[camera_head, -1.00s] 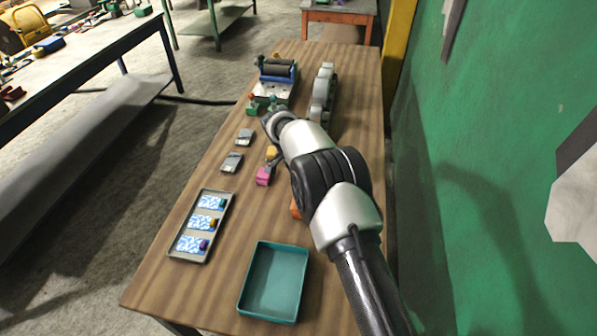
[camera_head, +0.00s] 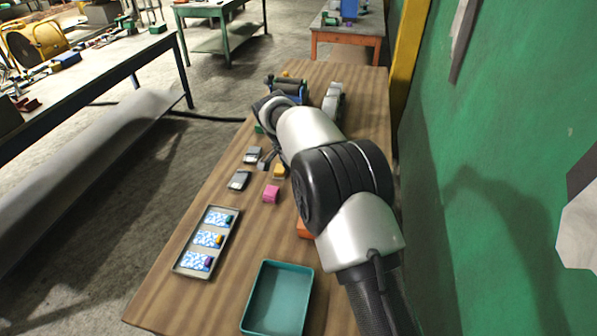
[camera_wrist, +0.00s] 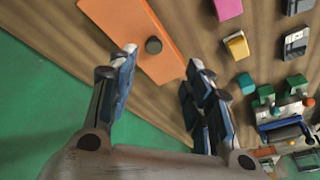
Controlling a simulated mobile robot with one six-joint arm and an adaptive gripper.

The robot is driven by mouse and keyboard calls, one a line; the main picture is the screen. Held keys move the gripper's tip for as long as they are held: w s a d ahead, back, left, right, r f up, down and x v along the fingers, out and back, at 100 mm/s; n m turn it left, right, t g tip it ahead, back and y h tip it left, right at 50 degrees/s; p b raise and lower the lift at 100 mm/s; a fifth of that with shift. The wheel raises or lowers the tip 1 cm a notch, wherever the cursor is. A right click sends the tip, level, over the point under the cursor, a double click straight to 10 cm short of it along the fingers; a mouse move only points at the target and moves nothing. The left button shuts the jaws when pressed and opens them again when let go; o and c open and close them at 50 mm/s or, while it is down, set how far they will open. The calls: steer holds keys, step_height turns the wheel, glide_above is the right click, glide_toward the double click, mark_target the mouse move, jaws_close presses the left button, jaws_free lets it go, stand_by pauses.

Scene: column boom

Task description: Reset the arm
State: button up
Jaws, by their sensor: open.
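My gripper (camera_wrist: 163,65) is open and empty in the wrist view, its two dark fingers well apart. It hangs above the wooden table (camera_head: 185,295), with an orange board (camera_wrist: 150,35) bearing a dark round knob beyond the fingertips. In the head view my arm reaches over the table and hides most of the gripper. A pink block (camera_head: 271,194) and a yellow block (camera_head: 280,171) lie left of the arm; they also show in the wrist view as pink (camera_wrist: 228,8) and yellow (camera_wrist: 236,45), apart from the fingers.
A teal tray (camera_head: 262,327) stands at the near edge. A grey tray (camera_head: 178,268) holds three blue-and-white cards. Two small grey items (camera_head: 239,180) lie farther left. A machine (camera_head: 290,84) stands at the far end. A green wall (camera_head: 470,180) runs along the right.

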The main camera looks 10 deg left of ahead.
steer(key=s+d+r+n+y, duration=0.1)
steer(key=s+d+r+n, duration=0.1)
steer(key=s+d+r, duration=0.6)
steer(key=s+d+r+n, duration=0.2)
steer(key=s+d+r, duration=0.3)
steer(key=d+r, duration=0.55)
steer(key=s+d+r+n, duration=0.25)
steer(key=s+d, duration=0.45)
steer(key=s, duration=0.6)
steer(key=s+d+f+n, duration=0.1)
steer(key=s+d+f, duration=0.1)
steer(key=s, duration=0.5)
steer(key=s+d+f+n+t, duration=0.1)
steer(key=s+d+f, duration=0.1)
steer(key=s, duration=0.5)
steer(key=shift+f+y, duration=0.25)
steer(key=shift+y, duration=0.15)
steer(key=shift+n, duration=0.25)
